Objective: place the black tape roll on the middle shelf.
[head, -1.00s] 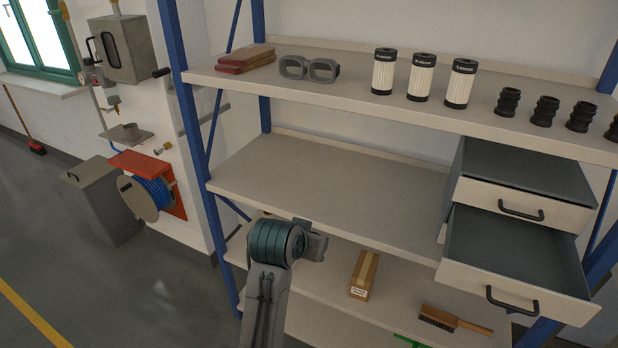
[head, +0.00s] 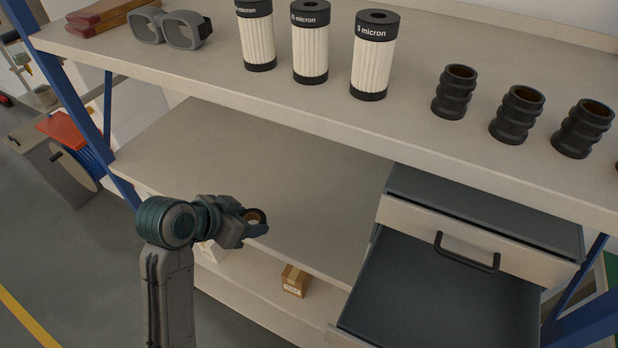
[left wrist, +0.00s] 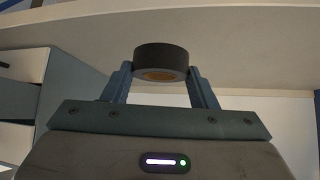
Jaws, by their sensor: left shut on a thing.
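The black tape roll (head: 254,216) has a brown core and is held between the fingers of my left gripper (head: 256,226). In the left wrist view the tape roll (left wrist: 160,62) sits between the two fingertips of the left gripper (left wrist: 160,80), which are shut on it. The middle shelf (head: 290,190) is a bare beige board. In the head view the roll appears at the middle shelf's front edge, near its left part. I cannot tell whether it touches the board. My right gripper is not in view.
The top shelf (head: 200,75) overhangs, holding goggles (head: 170,28), several filter cartridges (head: 311,45) and black ribbed sleeves (head: 516,115). An open drawer (head: 440,300) juts out at the right. A blue post (head: 70,90) stands left. A cardboard box (head: 295,280) lies below.

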